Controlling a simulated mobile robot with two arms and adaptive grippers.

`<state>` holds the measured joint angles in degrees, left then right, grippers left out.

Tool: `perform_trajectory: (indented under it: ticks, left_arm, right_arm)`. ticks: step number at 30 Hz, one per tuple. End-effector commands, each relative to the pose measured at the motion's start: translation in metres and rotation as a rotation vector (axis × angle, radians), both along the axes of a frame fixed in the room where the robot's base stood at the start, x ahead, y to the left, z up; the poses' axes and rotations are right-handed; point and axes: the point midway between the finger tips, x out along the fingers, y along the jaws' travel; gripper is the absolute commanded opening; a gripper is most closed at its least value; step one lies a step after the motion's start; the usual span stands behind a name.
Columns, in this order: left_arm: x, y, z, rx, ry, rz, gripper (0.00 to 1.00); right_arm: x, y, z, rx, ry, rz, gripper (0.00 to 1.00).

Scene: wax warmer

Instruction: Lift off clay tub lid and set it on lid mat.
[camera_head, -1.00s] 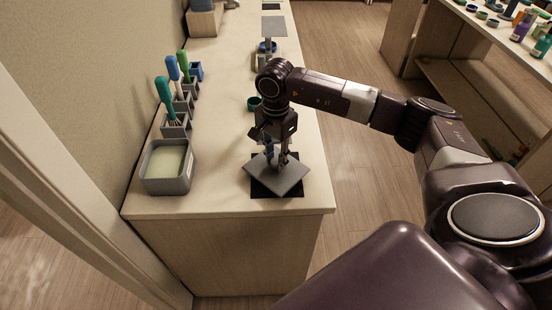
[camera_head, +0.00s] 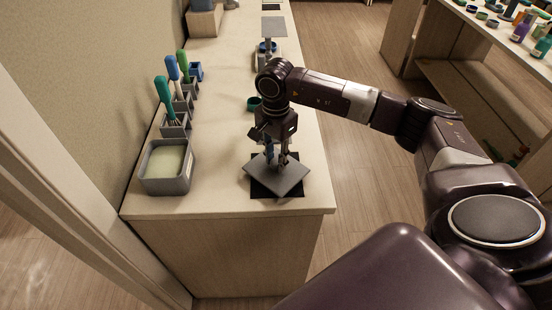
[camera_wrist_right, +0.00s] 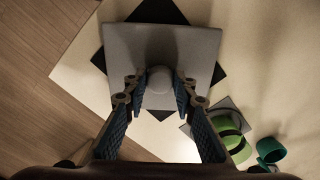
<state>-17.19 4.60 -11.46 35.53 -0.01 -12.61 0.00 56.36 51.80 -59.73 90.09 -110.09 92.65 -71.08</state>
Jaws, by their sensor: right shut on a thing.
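The clay tub lid (camera_head: 290,181) is a grey square plate with a round pale knob (camera_wrist_right: 159,80). It is over the dark lid mat (camera_head: 262,189), turned at an angle to it, with mat corners showing around it in the right wrist view (camera_wrist_right: 157,12). I cannot tell whether the lid touches the mat. My right gripper (camera_head: 277,160) points down, its fingers shut on the knob; it also shows in the right wrist view (camera_wrist_right: 159,85). The grey clay tub (camera_head: 166,185) stands uncovered at the left, with pale cream contents. My left gripper is not in view.
Tools with green and blue handles (camera_head: 164,93) stand in grey holders along the wall side. A teal cup (camera_head: 254,103) is behind my right gripper. A stand with a flat grey top (camera_head: 273,27) is farther back. The counter between tub and mat is clear.

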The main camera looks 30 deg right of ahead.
Motion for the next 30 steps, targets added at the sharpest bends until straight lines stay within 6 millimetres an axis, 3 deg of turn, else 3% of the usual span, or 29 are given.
perform_trajectory:
  ticks: [30]
  left_arm:
    - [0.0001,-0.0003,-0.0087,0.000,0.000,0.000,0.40]
  right_arm:
    - [0.0001,0.0001,-0.0099,0.000,0.000,0.000,0.00]
